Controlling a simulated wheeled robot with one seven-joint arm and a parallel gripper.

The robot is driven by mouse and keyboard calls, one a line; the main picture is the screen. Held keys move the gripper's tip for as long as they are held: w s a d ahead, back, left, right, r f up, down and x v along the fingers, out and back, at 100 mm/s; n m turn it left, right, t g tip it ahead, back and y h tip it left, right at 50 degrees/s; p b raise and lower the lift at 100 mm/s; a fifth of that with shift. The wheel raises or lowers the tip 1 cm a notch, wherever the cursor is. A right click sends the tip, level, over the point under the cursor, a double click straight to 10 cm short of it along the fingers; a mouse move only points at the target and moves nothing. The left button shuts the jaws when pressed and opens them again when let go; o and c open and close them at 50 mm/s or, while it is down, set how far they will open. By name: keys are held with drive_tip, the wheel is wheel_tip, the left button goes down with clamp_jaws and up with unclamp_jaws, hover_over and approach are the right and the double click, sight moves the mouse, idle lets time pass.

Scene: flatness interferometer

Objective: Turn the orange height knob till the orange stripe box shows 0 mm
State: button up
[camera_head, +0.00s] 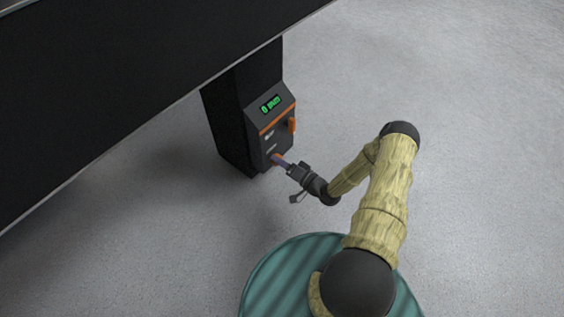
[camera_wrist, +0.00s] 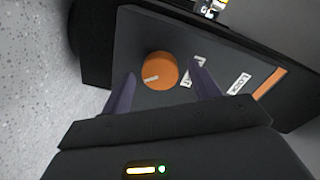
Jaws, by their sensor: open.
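The box with the orange stripe (camera_head: 278,122) is mounted on a black leg. Its green display (camera_head: 270,104) is lit and seems to begin with a 0, but the rest is too small to read surely. The orange height knob (camera_wrist: 159,71) is a round dial with a white mark pointing toward the left in the wrist view. My gripper (camera_wrist: 164,69) is open, with one purple finger on each side of the knob. A gap shows between the fingers and the knob, and I cannot tell whether they touch it. In the head view my gripper (camera_head: 278,160) reaches the box's lower front, mostly hiding the knob.
White labels (camera_wrist: 240,84) are beside the knob. A large black slab (camera_head: 130,90) overhangs the leg. The grey floor (camera_head: 470,130) is clear on the right.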

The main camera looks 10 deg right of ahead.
drive_tip(key=p+v, duration=0.6)
drive_tip(key=v, duration=1.1)
drive_tip(key=shift+d, duration=0.2)
drive_tip(key=shift+a, duration=0.1)
idle(0.4)
idle(0.6)
